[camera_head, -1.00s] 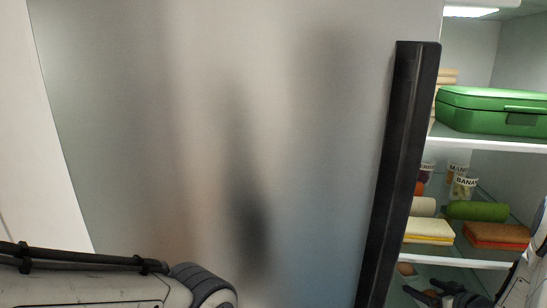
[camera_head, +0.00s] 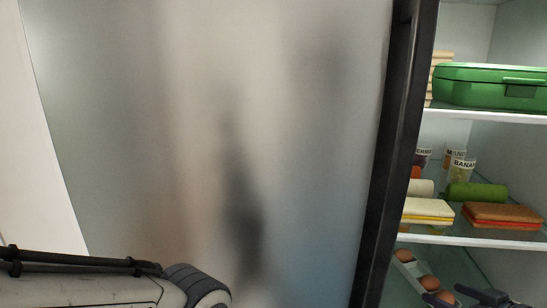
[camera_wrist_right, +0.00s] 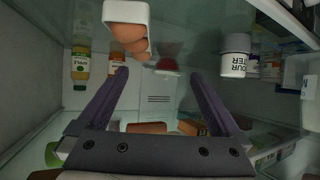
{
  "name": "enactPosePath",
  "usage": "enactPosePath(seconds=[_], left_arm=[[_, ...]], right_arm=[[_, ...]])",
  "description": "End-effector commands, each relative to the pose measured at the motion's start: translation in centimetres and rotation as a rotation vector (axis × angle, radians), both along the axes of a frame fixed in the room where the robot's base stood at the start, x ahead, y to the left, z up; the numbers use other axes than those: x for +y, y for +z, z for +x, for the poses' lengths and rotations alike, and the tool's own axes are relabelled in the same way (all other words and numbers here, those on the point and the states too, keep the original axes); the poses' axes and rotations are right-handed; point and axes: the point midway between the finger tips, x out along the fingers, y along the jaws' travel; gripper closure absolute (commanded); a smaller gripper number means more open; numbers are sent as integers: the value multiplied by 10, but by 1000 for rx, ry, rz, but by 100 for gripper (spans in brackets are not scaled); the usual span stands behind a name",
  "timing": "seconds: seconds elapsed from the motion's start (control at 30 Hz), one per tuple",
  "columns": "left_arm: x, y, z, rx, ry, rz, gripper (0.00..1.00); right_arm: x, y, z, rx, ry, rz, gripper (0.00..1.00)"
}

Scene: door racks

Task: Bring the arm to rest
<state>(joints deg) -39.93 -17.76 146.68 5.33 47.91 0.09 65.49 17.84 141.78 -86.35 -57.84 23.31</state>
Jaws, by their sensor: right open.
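My right gripper (camera_head: 490,297) shows at the bottom right edge of the head view, low in the open fridge and partly cut off by the picture edge. In the right wrist view its two fingers (camera_wrist_right: 160,76) are spread apart with nothing between them, inside the fridge. A link of my left arm (camera_head: 90,285) shows at the bottom left of the head view; its gripper is out of the picture.
Shelves hold a green box (camera_head: 490,86), sandwiches (camera_head: 428,211), jars (camera_head: 463,168) and eggs (camera_head: 430,283). A white bottle (camera_wrist_right: 235,55) is right of the gripper.

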Motion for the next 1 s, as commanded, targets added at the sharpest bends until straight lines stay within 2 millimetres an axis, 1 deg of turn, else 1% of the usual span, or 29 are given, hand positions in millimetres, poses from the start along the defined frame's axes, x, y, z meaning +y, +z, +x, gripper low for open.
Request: enactPosePath(seconds=[0.03, 0.17, 0.23, 0.3, 0.4, 0.5, 0.67, 0.7, 0.73, 0.83, 1.0], left_arm=[[0, -4, 0, 0, 0, 0, 0], [0, -7, 0, 0, 0, 0, 0], [0, -13, 0, 0, -1, 0, 0], [0, -27, 0, 0, -1, 0, 0], [0, -40, 0, 0, -1, 0, 0], [0, -52, 0, 0, -2, 0, 0], [0, -67, 0, 0, -2, 0, 0], [0, -55, 0, 1, -2, 1, 0], [0, -51, 0, 1, -2, 1, 0], [0, -46, 0, -1, -2, -1, 0], [0, -45, 0, 0, -2, 0, 0]], right_arm=[[1, -1, -11, 0, -7, -2, 0], [7, -1, -36, 0, -6, -1, 0], [10, -3, -48, -1, -5, -3, 0], [10, -5, -50, -9, -1, -8, 0], [11, -4, -56, -11, 0, -9, 0], [13, -4, -62, -9, -1, -8, 0], [17, -5, -71, -1, -1, -5, 0], [17, 7, -71, 1, 0, -2, 0], [17, 11, -71, 0, 1, 0, 0], [20, 15, -68, 0, 7, 0, 0], [20, 17, -69, 0, 7, 0, 0]])
